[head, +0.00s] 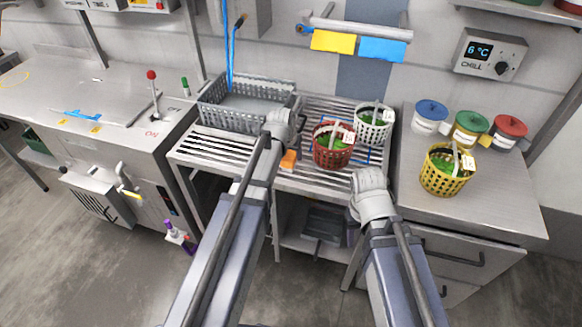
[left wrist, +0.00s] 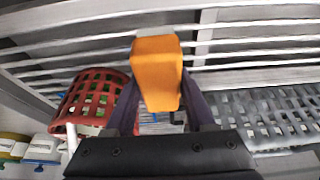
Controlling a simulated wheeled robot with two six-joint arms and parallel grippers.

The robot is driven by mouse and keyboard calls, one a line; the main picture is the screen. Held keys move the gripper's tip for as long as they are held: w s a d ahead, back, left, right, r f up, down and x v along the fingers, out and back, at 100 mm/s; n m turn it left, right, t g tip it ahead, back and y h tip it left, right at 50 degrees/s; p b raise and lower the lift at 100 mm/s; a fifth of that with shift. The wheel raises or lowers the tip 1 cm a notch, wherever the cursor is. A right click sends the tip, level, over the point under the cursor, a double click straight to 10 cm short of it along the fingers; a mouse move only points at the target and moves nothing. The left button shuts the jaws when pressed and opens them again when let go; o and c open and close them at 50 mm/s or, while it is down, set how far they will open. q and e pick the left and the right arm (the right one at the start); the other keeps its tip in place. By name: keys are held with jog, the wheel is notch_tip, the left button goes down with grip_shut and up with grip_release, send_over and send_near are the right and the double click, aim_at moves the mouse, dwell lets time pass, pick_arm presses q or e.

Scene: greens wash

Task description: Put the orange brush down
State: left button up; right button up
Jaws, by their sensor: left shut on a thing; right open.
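The orange brush (head: 289,159) is at the front of the slatted metal rack (head: 212,146). In the left wrist view the brush (left wrist: 157,72) sits between the two fingers of my left gripper (left wrist: 158,112), which is shut on it. Slats show behind it; I cannot tell whether it touches them. In the head view my left gripper (head: 289,150) is partly hidden by its own wrist. My right gripper (head: 358,180) is open at the rack's front right; its fingers are mostly hidden behind the wrist.
A red basket (head: 333,157) with greens stands right of the brush, with a white basket (head: 374,135) behind it. A grey crate (head: 237,123) is at the back left. A yellow basket (head: 443,181) stands on the right counter. Slats at the front left are bare.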

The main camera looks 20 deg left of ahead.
pick_arm(q)
jog(key=shift+f+b, duration=1.9)
jog(key=shift+b, duration=0.05)
jog(key=shift+r, duration=0.15)
jog(key=o, duration=1.3)
